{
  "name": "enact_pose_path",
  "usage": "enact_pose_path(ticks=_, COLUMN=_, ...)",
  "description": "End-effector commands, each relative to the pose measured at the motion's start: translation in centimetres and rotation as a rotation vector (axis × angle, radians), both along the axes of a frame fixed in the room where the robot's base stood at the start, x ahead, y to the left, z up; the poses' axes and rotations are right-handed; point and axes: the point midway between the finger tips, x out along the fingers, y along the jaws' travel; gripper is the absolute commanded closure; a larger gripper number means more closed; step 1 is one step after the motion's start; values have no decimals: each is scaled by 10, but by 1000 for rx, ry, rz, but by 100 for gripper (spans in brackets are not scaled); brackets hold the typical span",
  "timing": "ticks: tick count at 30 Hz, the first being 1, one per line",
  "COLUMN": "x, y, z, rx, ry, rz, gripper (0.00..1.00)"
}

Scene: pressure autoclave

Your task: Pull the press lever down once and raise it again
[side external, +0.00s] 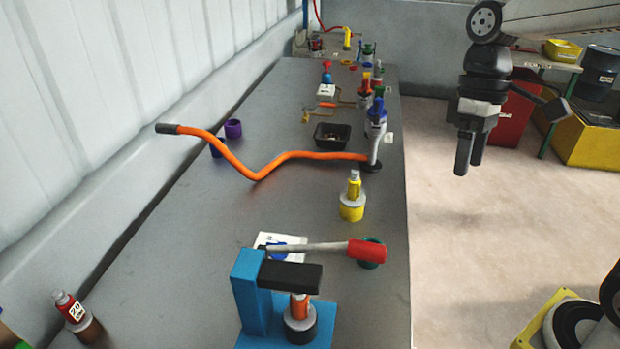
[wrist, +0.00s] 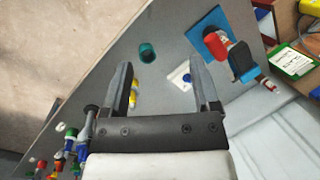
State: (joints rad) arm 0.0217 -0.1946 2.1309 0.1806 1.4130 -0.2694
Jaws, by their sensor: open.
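The blue press (side external: 249,299) stands at the near end of the grey bench, and it also shows in the wrist view (wrist: 242,62). Its black arm (side external: 290,275) extends over an orange-and-grey part (side external: 299,308) in a dark holder. The press lever (side external: 320,247) is a grey rod with a red handle (side external: 368,252), roughly level and pointing right. The handle also shows in the wrist view (wrist: 215,45). My gripper (side external: 469,165) is open and empty, high beyond the bench's right edge, well apart from the lever. Its fingers also show apart in the wrist view (wrist: 160,70).
A teal cup (side external: 372,257) stands behind the red handle. A yellow part (side external: 352,205), a long orange hose (side external: 255,174) and a black tray (side external: 333,134) lie farther back. A red-labelled bottle (side external: 72,310) stands at near left. Open floor lies right of the bench.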

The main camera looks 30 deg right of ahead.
Motion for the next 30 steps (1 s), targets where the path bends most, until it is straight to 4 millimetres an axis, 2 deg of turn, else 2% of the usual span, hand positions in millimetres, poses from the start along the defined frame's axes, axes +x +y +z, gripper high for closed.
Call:
enact_pose_path(ticks=8, x=21, y=34, z=-1, rx=0, ry=-42, rz=159, gripper=21)
enact_pose_path(ticks=16, x=41, y=87, z=-2, rx=5, ry=-107, rz=378, gripper=21)
enact_pose_path(ticks=24, x=51, y=134, z=-3, rx=16, ry=-159, rz=546, gripper=21)
enact_pose_path(ticks=27, x=52, y=148, z=-3, rx=19, ry=-173, rz=594, gripper=21)
enact_pose_path(ticks=30, x=51, y=145, z=-22, rx=18, ry=-168, rz=586, gripper=21)
